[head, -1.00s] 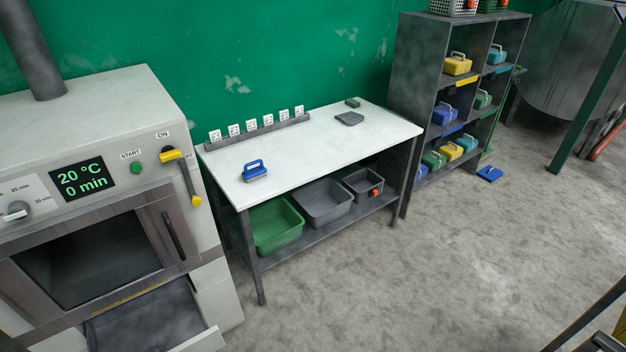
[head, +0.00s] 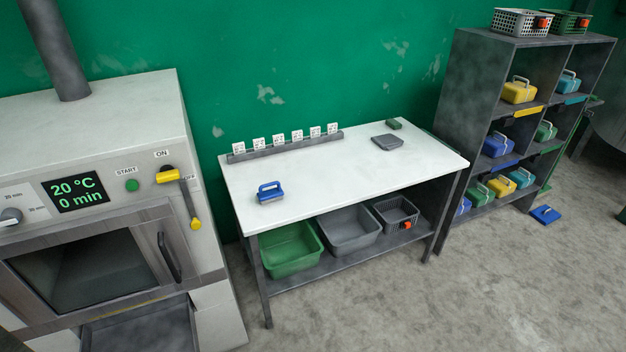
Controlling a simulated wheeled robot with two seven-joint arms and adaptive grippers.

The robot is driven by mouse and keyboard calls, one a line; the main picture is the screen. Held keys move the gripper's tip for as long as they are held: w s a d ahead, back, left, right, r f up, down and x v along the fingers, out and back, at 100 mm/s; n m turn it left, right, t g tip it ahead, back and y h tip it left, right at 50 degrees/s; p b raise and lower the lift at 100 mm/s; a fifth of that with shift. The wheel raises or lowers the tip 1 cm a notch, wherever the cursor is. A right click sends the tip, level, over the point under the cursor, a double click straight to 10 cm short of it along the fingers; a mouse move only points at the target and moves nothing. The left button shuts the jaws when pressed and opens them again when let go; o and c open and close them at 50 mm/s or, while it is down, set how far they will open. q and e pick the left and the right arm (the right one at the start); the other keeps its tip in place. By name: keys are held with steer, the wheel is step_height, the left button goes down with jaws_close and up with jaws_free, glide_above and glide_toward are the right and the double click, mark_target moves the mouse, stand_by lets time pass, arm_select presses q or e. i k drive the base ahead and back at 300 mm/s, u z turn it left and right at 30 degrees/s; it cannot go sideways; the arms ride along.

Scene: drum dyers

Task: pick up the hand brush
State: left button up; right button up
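A small blue handled object with a pale underside, which looks like the hand brush (head: 270,192), stands on the left part of the white table (head: 325,180), near its front edge. Its handle is on top and nothing covers it. Neither of my grippers is in view.
A grey flat item (head: 387,141) and a green block (head: 394,124) lie at the table's back right. Bins, including a green one (head: 291,250), fill the lower shelf. An oven (head: 100,230) stands left, a rack (head: 463,100) right. A blue piece (head: 545,214) lies on the open floor.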

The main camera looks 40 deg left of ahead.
mark_target(269, 196)
steer(key=i, duration=1.85)
steer(key=u, duration=0.75)
steer(key=i, duration=0.95)
steer(key=u, duration=0.8)
